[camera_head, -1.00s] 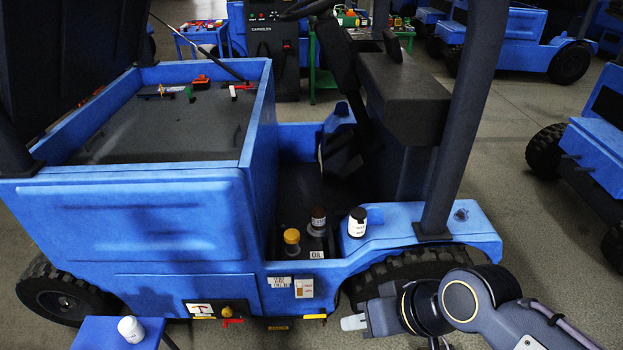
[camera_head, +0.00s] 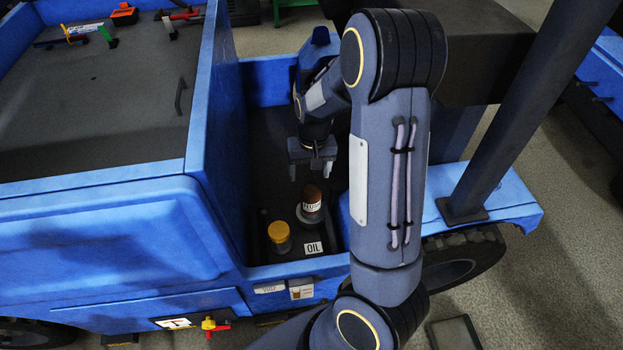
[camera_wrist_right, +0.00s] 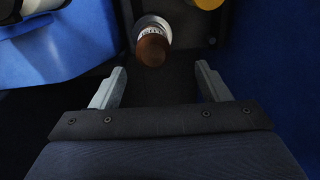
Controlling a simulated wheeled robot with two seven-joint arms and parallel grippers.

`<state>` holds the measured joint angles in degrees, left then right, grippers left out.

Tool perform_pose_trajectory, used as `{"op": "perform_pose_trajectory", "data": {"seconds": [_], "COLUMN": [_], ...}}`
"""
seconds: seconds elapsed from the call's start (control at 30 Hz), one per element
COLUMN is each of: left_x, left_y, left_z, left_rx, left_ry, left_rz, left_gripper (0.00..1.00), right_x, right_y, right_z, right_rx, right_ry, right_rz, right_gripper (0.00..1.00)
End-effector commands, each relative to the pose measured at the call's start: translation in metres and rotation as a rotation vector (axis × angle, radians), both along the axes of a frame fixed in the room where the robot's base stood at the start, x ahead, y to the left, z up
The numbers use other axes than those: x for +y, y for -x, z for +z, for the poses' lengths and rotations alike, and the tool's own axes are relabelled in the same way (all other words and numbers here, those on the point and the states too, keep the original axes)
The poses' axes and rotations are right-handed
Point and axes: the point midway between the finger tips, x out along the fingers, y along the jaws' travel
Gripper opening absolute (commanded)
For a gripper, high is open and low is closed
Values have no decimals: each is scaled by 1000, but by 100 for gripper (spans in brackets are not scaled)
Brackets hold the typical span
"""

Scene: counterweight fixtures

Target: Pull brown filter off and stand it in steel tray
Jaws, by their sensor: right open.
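The brown filter (camera_head: 312,194), with a brown domed top and a white label band, stands upright in the dark bay of the blue vehicle, on a grey round seat. It also shows in the right wrist view (camera_wrist_right: 153,48), at the top, just beyond the fingers. My right gripper (camera_head: 310,172) hangs above and slightly behind the filter, open and empty. In the right wrist view its fingers (camera_wrist_right: 161,72) are spread wide, apart from the filter. I cannot make out the steel tray for certain. My left gripper is not in view.
A yellow-capped filter (camera_head: 279,236) stands left of the brown one, near an OIL label (camera_head: 313,248). The blue bay wall (camera_head: 222,130) rises at the left. A dark post (camera_head: 530,110) stands at the right. A dark rectangular object (camera_head: 455,333) is low at the bottom right.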

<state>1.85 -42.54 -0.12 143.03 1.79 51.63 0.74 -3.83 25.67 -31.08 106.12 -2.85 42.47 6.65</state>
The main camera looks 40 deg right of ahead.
Motion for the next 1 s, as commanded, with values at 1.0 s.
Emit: {"op": "perform_pose_trajectory", "data": {"seconds": [1.0], "left_x": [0], "left_y": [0], "left_z": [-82], "left_rx": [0], "left_ry": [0], "left_rz": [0], "left_gripper": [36], "right_x": [-12], "right_y": [-6], "right_z": [-116], "right_rx": [38], "right_ry": [49], "right_rz": [-3], "right_gripper": [70]}}
